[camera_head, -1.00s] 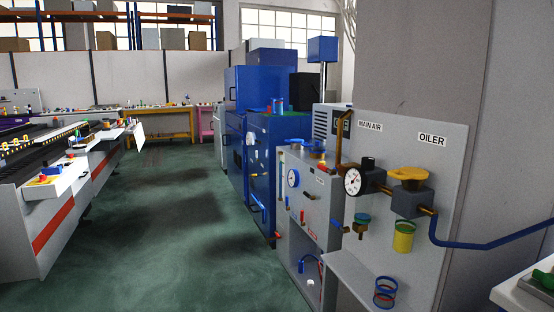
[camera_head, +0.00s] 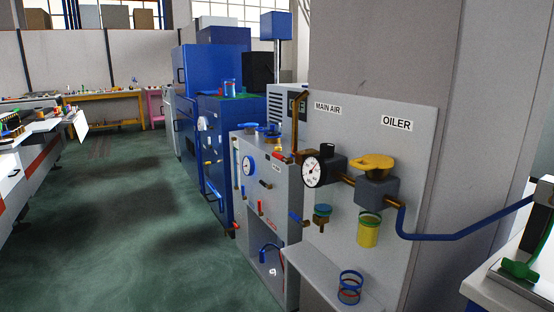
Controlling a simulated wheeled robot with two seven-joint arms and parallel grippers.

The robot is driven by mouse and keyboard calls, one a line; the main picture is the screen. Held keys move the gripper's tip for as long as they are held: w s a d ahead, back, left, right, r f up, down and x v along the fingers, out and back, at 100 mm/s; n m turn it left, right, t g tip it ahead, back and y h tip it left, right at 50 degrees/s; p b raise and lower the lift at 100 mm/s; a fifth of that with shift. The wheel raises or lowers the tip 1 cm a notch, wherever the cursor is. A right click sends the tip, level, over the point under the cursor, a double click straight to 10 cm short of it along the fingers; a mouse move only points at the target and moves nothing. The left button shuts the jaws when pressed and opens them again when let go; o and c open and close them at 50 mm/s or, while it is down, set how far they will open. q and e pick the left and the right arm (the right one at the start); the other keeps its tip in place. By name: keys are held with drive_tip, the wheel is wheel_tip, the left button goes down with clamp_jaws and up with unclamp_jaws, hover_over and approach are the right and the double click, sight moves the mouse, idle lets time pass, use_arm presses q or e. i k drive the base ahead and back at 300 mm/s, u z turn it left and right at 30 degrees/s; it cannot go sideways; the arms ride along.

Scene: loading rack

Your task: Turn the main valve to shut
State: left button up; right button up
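A grey wall panel (camera_head: 412,215) at the right carries a "MAIN AIR" label (camera_head: 328,107) and an "OILER" label (camera_head: 396,123). Under "MAIN AIR" are a white round gauge (camera_head: 313,171) and a dark block with a black knob (camera_head: 328,150). Under "OILER" a yellow handle-like cap (camera_head: 374,162) sits on a grey block (camera_head: 377,189), with a yellow bowl (camera_head: 369,232) below. A small blue handle (camera_head: 295,218) shows left of a green-topped fitting (camera_head: 322,212). I cannot tell which part is the main valve or its position. Neither gripper is in view.
A grey machine (camera_head: 262,195) and blue cabinets (camera_head: 215,150) stand to the left. A white table (camera_head: 500,285) is at right. Green floor (camera_head: 130,225) is open at left.

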sight(279, 157)
drive_tip(key=u, duration=0.3)
drive_tip(key=k, duration=0.35)
drive_tip(key=u, duration=1.3)
drive_tip(key=i, duration=0.65)
drive_tip(key=z, duration=0.4)
drive_tip(key=i, duration=1.65)
drive_tip(key=z, duration=1.05)
